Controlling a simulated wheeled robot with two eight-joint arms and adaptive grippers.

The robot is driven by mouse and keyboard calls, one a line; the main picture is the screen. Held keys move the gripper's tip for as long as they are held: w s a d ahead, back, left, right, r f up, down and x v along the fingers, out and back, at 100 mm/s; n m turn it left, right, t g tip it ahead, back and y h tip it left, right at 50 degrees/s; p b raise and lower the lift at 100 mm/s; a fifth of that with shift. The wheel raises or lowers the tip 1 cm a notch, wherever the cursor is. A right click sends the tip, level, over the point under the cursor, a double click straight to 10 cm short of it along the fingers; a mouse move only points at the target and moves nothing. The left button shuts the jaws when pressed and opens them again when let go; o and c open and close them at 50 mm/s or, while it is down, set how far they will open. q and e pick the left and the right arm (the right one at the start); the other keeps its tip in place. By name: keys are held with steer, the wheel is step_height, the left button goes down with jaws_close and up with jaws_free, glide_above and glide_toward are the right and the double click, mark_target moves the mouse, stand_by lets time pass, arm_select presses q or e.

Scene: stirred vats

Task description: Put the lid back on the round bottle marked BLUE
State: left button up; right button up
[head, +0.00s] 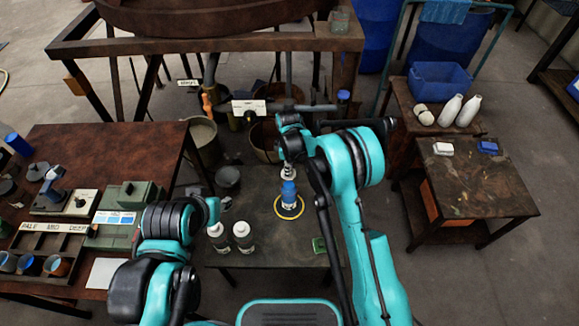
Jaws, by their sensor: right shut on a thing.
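A small round blue bottle (289,196) stands upright inside a yellow-rimmed dark disc (278,210) on the low dark table. Its marking is too small to read. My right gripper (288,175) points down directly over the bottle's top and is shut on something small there. The fingers hide it, so I cannot tell whether it is the lid or the bottle's neck, nor whether lid and bottle touch.
Two white-capped bottles (242,236) stand left of the disc, with a green block (319,245) to its right. A brown bench (120,150) with devices is at left. White bottles (452,110) and a blue bin (440,82) stand at right. A heavy frame (200,45) spans the back.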

steer(key=shift+f+b, duration=1.55)
steer(key=shift+f, duration=1.15)
steer(key=shift+f+b, duration=0.2)
steer(key=shift+b, duration=0.6)
stand_by(0.5)
steer(key=o, duration=1.5)
steer(key=shift+r, duration=0.1)
steer(key=shift+r+p, duration=1.85)
steer(key=shift+r, duration=1.6)
jaws_close()
